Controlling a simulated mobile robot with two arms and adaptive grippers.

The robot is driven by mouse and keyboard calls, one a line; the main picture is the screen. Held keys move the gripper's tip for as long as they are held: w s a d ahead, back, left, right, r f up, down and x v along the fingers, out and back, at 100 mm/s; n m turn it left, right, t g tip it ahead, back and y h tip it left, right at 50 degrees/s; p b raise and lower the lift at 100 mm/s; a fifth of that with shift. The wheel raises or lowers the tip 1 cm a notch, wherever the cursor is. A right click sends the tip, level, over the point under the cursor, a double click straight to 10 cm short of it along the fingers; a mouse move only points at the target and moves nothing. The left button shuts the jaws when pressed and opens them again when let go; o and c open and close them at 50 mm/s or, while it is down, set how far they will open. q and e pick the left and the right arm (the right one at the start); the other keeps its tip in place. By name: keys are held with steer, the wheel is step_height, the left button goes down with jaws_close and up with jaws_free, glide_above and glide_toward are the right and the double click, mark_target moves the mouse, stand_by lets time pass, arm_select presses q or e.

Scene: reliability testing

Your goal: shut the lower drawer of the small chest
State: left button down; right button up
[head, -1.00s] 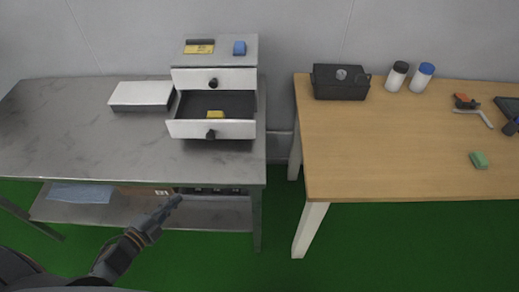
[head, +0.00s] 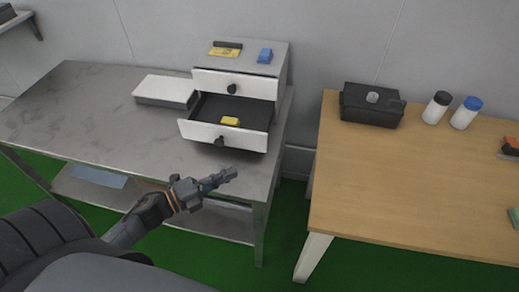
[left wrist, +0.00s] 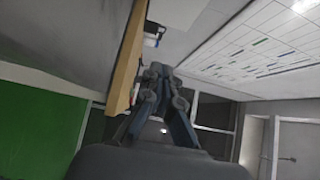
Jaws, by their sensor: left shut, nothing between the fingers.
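The small chest (head: 282,68) stands at the back right of the grey metal table. Its lower drawer (head: 196,131) is pulled out, with a dark knob (head: 220,141) on its white front and a yellow block (head: 230,121) inside. The upper drawer (head: 255,87) looks shut. My left gripper (head: 232,173) is shut and empty, in front of and below the lower drawer's front in the head view, apart from the knob as far as I can tell. The gripper also shows in the left wrist view (left wrist: 160,72). The right gripper is out of view.
A white flat box (head: 165,90) lies left of the chest. A blue block (head: 265,55) and a yellow label with a dark bar lie on top. A wooden table (head: 400,180) stands to the right across a gap, holding a black box (head: 370,107) and two bottles.

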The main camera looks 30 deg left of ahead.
arm_select(q)
steer(key=x, duration=0.2)
steer(key=p+x, duration=0.1)
steer(key=x, duration=0.2)
steer(key=shift+w+r, duration=0.2)
steer(key=shift+w, duration=0.1)
steer(key=w, duration=0.4)
steer(key=shift+w+d+f, duration=0.15)
steer(key=shift+w+d, duration=0.2)
steer(key=shift+w+a+f+p, duration=0.15)
steer(key=shift+w+p, duration=0.15)
steer(key=shift+w, duration=0.2)
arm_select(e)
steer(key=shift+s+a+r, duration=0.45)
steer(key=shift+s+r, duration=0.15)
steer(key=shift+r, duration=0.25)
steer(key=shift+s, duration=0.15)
